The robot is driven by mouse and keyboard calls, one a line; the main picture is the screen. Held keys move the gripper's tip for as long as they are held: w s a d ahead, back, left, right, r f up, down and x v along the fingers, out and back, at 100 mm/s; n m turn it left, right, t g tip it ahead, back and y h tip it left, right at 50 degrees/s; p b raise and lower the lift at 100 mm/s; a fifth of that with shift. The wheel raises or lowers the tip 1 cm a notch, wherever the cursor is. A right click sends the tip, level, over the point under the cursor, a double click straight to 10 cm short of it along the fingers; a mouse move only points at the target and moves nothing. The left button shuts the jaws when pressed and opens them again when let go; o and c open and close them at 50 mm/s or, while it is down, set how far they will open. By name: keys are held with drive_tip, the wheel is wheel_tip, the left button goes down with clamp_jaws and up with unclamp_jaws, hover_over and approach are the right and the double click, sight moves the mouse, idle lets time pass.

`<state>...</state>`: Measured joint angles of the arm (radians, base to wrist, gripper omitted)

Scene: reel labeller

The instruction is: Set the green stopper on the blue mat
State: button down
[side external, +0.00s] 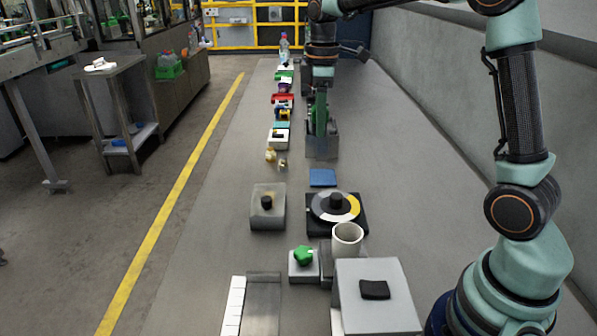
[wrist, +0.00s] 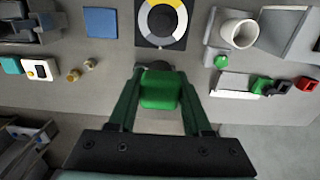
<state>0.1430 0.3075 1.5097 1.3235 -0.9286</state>
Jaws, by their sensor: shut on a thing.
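My gripper (wrist: 160,92) is shut on the green stopper (wrist: 160,96), a rounded green block with a dark part at its far end, between its two green fingers. In the side view my gripper (side external: 320,115) is above the bench, farther back than the blue mat; the stopper is hard to tell from the green fingers there. The blue mat (side external: 322,178) is a small flat square lying bare on the bench. In the wrist view the mat (wrist: 100,22) is at the upper left, apart from the gripper.
A dial plate (side external: 336,207) stands just in front of the mat, with a white mug (side external: 347,239) nearer. A green knob (side external: 303,256) sits on a white box. A grey block with a black knob (side external: 267,203) is to the left. Small brass pieces (side external: 271,156) lie behind it.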

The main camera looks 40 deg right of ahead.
drive_tip(key=w+d, duration=0.7)
hover_over(323, 176)
wheel_tip(323, 176, down, 2)
wheel_tip(323, 176, down, 20)
drive_tip(key=shift+f, duration=0.1)
idle(0.5)
drive_tip(key=shift+a, duration=0.1)
drive_tip(key=shift+c, duration=1.7)
unclamp_jaws()
drive_tip(key=shift+f, duration=0.1)
